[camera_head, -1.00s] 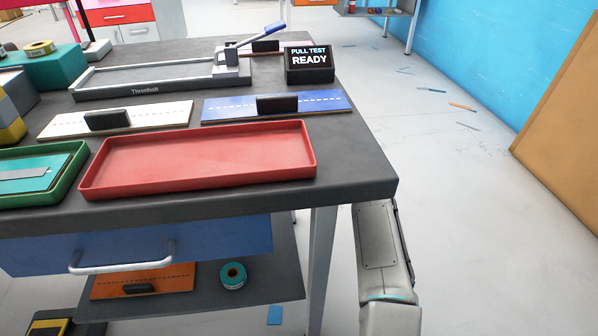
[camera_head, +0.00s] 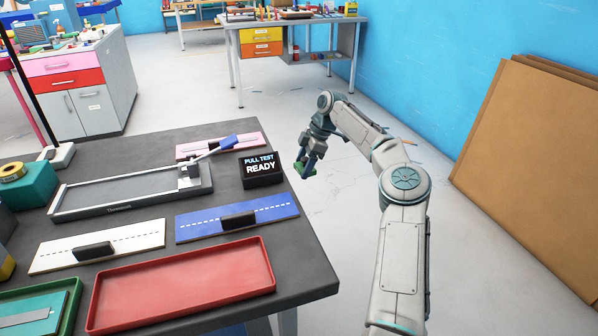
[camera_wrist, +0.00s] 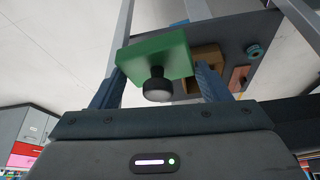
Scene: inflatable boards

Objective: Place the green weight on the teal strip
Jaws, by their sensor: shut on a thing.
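My gripper (camera_head: 308,162) is off the right edge of the dark table (camera_head: 315,270), over the floor. It is shut on the green weight (camera_wrist: 145,58), a flat green block with a black knob, seen between both fingers in the wrist view. In the head view only a small green part of the weight (camera_head: 305,171) shows. A teal strip (camera_head: 28,308) with a grey piece on it lies in the green tray (camera_head: 73,310) at the lower left, partly cut off by the frame. The weight is well apart from it.
A red tray (camera_head: 185,287), a white strip (camera_head: 60,258) and a blue strip (camera_head: 268,208) with black blocks, a clamp frame (camera_head: 110,200) and a display reading "PULL TEST READY" (camera_head: 260,169) crowd the table. Brown boards (camera_head: 525,150) lean at right.

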